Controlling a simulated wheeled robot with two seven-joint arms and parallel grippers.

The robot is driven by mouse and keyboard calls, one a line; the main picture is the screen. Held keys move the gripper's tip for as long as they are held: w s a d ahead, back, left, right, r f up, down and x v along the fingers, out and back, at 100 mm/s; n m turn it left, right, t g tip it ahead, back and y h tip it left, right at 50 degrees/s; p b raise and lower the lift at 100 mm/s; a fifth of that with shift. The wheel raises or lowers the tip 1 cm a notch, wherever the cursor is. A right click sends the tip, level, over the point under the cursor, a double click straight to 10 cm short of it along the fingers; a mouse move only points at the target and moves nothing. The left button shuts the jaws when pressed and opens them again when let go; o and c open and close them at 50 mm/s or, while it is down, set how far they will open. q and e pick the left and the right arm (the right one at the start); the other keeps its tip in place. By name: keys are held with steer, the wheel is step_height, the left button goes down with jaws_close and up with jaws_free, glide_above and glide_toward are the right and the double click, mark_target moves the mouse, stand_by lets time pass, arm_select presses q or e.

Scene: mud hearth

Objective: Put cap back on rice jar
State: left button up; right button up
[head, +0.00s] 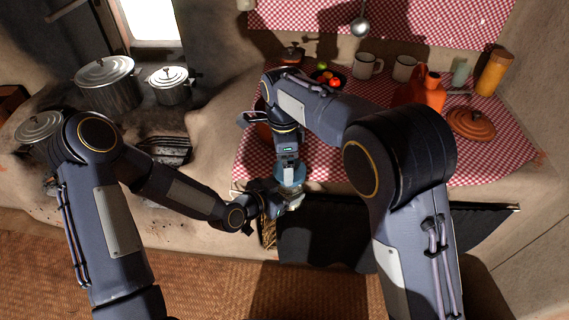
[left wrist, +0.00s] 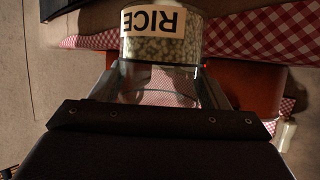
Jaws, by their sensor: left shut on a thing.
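The rice jar (left wrist: 190,45) is clear glass with pale grains and a cream RICE label, which reads upside down in the left wrist view. My left gripper (left wrist: 158,72) is shut on the jar, one finger on each side of the glass. In the head view, my left gripper (head: 284,202) is in front of the counter's edge. My right gripper (head: 290,176) points down right above it, at a blue round piece (head: 291,180). I cannot tell whether this is the cap or part of the jar. The right fingers are too small and covered to read.
The checked cloth (head: 330,160) covers the counter. An orange jug (head: 428,92), an orange lidded pot (head: 471,124), mugs (head: 367,66) and a yellow cylinder (head: 495,73) stand on the right. Metal pots (head: 108,86) stand on the hearth at left. A dark cloth (head: 330,235) hangs below the counter.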

steer(key=shift+r, duration=0.8)
